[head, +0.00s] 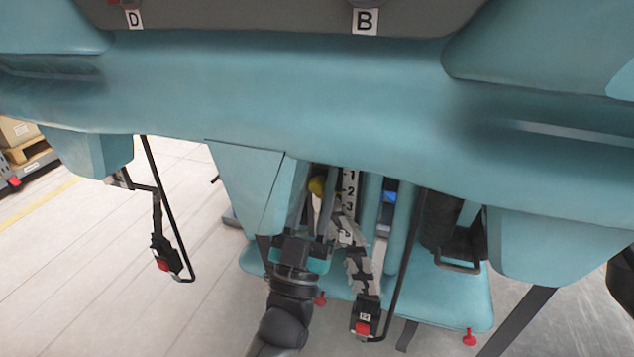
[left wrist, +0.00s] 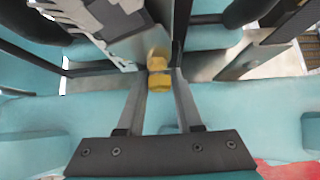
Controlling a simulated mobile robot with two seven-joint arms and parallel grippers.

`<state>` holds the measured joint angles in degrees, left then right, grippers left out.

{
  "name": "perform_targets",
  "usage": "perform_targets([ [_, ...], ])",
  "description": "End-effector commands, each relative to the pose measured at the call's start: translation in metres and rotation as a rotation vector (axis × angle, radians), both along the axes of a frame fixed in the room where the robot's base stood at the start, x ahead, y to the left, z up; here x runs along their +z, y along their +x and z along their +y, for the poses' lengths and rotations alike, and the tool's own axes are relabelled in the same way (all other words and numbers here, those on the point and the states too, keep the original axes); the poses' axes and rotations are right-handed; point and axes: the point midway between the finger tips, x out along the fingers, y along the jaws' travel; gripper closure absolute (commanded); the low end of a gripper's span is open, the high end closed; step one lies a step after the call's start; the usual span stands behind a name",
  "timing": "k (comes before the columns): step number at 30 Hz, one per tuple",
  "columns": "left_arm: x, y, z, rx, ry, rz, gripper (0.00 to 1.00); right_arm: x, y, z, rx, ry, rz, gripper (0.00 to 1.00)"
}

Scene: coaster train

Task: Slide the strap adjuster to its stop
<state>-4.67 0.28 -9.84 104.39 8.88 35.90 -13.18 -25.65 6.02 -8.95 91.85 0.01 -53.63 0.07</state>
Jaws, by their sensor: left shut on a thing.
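A yellow piece (head: 317,186), which looks like the strap adjuster, sits beside a white strip with black numbers (head: 350,190) under the teal seat body. The left wrist view shows the yellow piece (left wrist: 159,72) between my fingertips. My left gripper (head: 322,212) comes up from below and is shut on it; the fingers also show in the left wrist view (left wrist: 160,88). A grey webbing strap (head: 352,250) hangs just right of the gripper, down to a black buckle with a red button (head: 363,322). The adjuster's stop cannot be made out. My right gripper is not in view.
The large teal body (head: 300,90) spans above, with labels D (head: 134,19) and B (head: 365,21). Another red-button buckle (head: 166,262) hangs at left on a black rod. Teal uprights and black rods crowd the gripper. The floor at left is open.

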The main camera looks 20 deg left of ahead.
Motion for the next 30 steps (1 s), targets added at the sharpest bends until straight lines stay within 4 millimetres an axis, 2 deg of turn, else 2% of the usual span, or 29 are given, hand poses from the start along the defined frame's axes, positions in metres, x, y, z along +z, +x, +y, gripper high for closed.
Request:
perform_targets([
  [11,-0.0004,-0.0001,0.0001,0.000,0.000,0.001,1.00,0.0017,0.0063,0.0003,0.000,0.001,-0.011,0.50],
  [30,-0.0040,0.0001,0.0001,0.000,0.000,0.001,1.00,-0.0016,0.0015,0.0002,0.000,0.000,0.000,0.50],
])
